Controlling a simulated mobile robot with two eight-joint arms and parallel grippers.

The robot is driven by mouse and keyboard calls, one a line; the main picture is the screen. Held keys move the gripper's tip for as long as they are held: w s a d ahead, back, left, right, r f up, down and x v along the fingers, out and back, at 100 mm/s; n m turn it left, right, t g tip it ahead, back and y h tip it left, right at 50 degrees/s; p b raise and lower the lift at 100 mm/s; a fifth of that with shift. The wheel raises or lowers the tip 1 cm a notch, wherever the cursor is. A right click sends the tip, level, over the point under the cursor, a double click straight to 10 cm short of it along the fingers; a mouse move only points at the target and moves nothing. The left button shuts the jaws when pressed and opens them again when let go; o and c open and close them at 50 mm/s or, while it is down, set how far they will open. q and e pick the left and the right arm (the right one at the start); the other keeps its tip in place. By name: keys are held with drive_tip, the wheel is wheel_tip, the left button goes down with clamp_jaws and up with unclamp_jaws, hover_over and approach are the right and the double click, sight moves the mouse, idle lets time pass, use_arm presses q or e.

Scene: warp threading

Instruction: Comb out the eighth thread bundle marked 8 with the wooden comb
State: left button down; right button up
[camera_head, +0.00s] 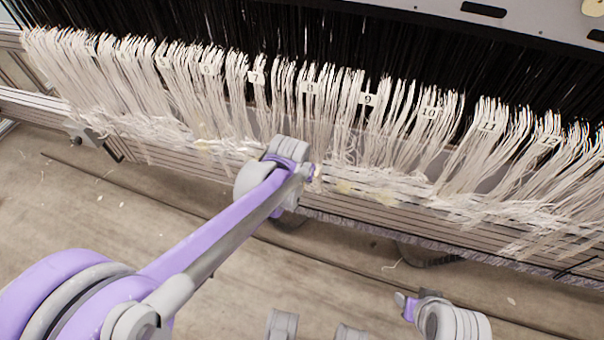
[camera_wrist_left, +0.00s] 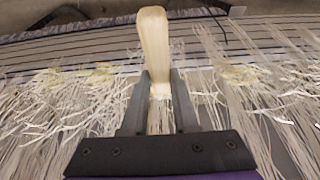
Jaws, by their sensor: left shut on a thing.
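The thread bundle marked 8 hangs in the middle of the row in the head view, with its number tag (camera_head: 309,87) near the top and pale strands (camera_head: 318,115) below. My left gripper (camera_head: 312,172) is at the lower ends of the threads near this bundle. In the left wrist view, my left gripper (camera_wrist_left: 160,88) is shut on the pale wooden comb (camera_wrist_left: 154,48). The comb's handle stands between the fingers; its teeth cannot be made out. A part of my right arm (camera_head: 445,318) shows at the lower right, away from the threads; its finger state is unclear.
Neighbouring bundles, with tag 7 (camera_head: 256,77) and tag 9 (camera_head: 368,99), hang close on both sides. A slatted beam (camera_head: 400,222) runs below the threads. Dark warp threads (camera_head: 350,40) fill the back. The floor (camera_head: 150,205) in front is mostly clear.

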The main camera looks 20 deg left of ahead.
use_arm(q)
drive_tip(key=shift+f, duration=0.35)
drive_tip(key=shift+r, duration=0.1)
